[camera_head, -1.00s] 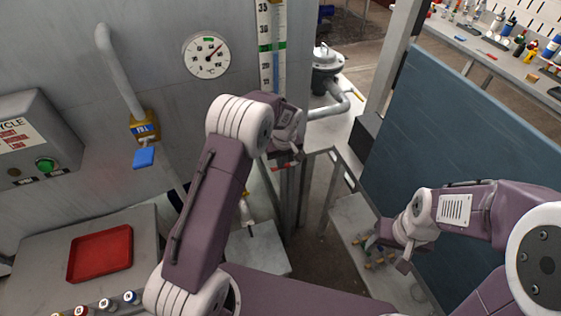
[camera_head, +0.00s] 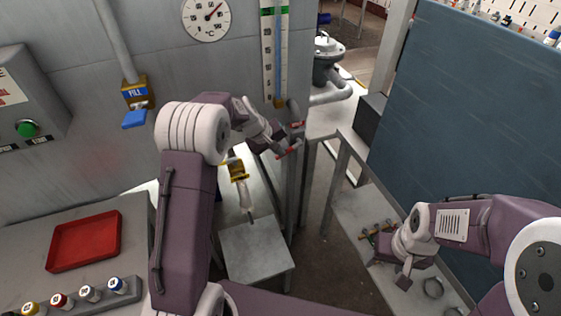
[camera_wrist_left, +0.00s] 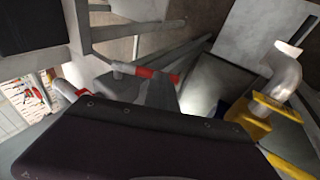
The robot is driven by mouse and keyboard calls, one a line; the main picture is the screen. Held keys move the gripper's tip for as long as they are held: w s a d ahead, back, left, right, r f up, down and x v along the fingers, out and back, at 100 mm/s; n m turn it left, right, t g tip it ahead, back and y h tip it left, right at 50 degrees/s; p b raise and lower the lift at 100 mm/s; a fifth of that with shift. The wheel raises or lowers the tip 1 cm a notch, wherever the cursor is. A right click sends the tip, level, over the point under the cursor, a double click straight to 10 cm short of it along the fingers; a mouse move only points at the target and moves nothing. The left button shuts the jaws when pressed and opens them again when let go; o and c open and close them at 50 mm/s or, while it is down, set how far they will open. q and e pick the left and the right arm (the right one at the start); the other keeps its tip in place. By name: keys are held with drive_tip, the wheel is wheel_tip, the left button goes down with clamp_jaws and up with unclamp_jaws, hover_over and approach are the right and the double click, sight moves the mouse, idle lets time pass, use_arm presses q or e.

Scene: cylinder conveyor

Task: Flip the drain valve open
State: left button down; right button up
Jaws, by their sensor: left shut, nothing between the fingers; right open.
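The drain valve appears to be the yellow fitting (camera_head: 238,170) low on the tank, with a pale spout pointing down. In the left wrist view, its yellow body (camera_wrist_left: 248,117) is at the right beside the spout. I cannot make out how its lever is set. My left gripper (camera_head: 287,147) is shut and empty, up and to the right of the valve and apart from it. Red parts show at its fingers. My dark left gripper body (camera_wrist_left: 150,140) fills the bottom of the wrist view. My right gripper (camera_head: 388,260) is open and empty at the lower right.
The FILL valve (camera_head: 136,95) with a blue lever is on the tank wall. A grey block (camera_head: 257,255) stands below the spout. A red tray (camera_head: 84,241) and several capped bottles are at the left. A blue panel (camera_head: 470,110) stands at the right.

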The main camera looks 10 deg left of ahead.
use_arm(q)
drive_tip(key=w+d+f+t+h+b, duration=0.1)
drive_tip(key=f+t+h+b, duration=0.1)
drive_tip(key=b, duration=1.3)
drive_tip(key=w+d+f+n+t+h+b, duration=0.1)
drive_tip(key=f+h+b, duration=0.3)
drive_tip(key=b, duration=1)
drive_tip(key=shift+w+d+f+t+b, duration=0.25)
drive_tip(key=shift+d+f+t+b, duration=0.15)
drive_tip(key=shift+d+f+t, duration=0.4)
drive_tip(key=shift+r, duration=0.1)
drive_tip(key=p+v, duration=0.2)
drive_tip(key=v, duration=0.7)
drive_tip(key=shift+a, duration=0.2)
drive_tip(key=shift+s, duration=0.1)
